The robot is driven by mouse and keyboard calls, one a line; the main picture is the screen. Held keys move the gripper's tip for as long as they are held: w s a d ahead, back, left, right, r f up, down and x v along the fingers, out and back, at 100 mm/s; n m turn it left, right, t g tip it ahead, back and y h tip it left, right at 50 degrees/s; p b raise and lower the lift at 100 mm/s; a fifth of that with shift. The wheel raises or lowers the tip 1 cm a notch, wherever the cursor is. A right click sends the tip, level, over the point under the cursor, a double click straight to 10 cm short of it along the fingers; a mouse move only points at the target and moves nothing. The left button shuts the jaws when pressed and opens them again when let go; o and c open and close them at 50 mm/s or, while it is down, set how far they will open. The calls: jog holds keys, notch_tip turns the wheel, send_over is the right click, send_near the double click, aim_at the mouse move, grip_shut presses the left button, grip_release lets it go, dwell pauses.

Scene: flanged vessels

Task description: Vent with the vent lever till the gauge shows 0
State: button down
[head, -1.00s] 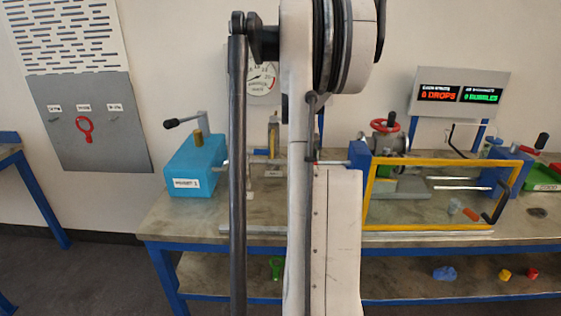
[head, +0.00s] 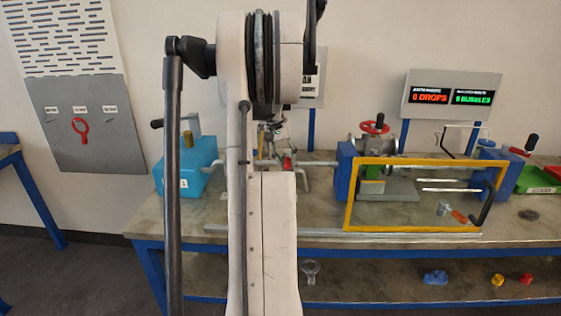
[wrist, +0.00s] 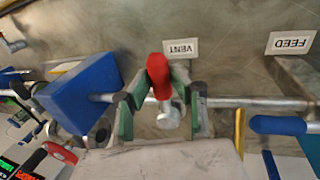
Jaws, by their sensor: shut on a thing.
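The vent lever (wrist: 160,77) has a red handle and a metal end, and it stands by the "VENT" label (wrist: 181,48) in the wrist view. My gripper (wrist: 161,97) has its green-sided fingers on both sides of the lever and is shut on it. The lever joins a metal pipe (wrist: 231,102) that runs across the picture. In the head view my arm covers most of this spot. The gauge face is hidden behind my arm there, so its reading cannot be seen; only part of its white board (head: 312,88) shows.
A blue-handled lever (wrist: 278,125) stands near the "FEED" label (wrist: 291,42). A blue block (wrist: 82,93) is close on the left. In the head view, a yellow frame (head: 425,229), a red handwheel (head: 375,128) and a drops-and-bubbles display (head: 452,96) are to the right.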

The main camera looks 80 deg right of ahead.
jog(key=c, duration=1.5)
grip_release()
jog(key=shift+w, duration=0.1)
jog(key=shift+c, duration=0.2)
jog(key=shift+r, duration=0.1)
jog(key=v, duration=1.2)
